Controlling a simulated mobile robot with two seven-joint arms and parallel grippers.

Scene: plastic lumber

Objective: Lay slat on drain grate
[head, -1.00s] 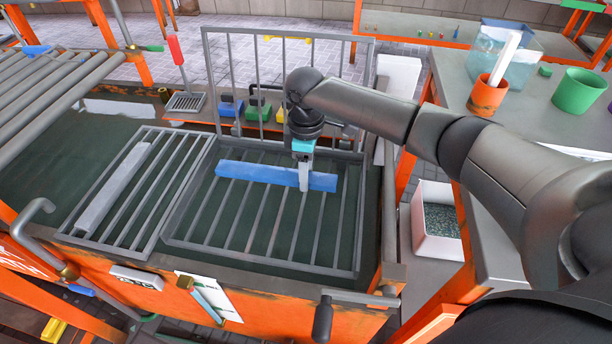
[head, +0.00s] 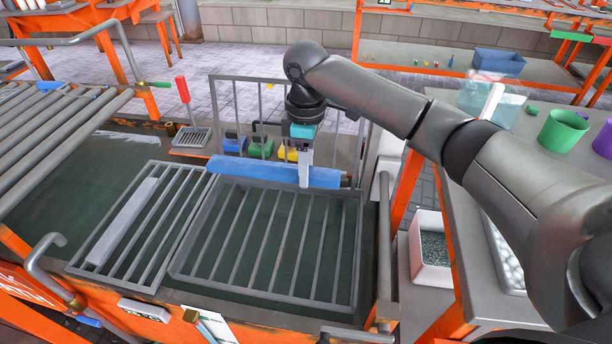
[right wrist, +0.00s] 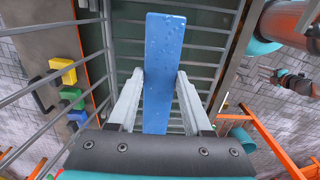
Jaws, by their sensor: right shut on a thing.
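A long blue slat (head: 250,171) is held crosswise in my right gripper (head: 304,182), near its right part in the head view. The slat shows over the back rim of the barred basket (head: 270,240), apparently raised above it. In the right wrist view the blue slat (right wrist: 164,50) runs lengthwise between the two fingers of the right gripper (right wrist: 157,85), with bars below. A flat barred grate (head: 150,245) lies left of the basket, with a light grey slat (head: 122,222) along its left side. My left gripper is not in view.
A barred lid (head: 240,100) stands upright behind the basket. Blue, green and yellow blocks (head: 260,150) sit behind it. Rollers (head: 50,125) lie at the left. A side table with a green pot (head: 562,131) stands right. The grate's right part is bare.

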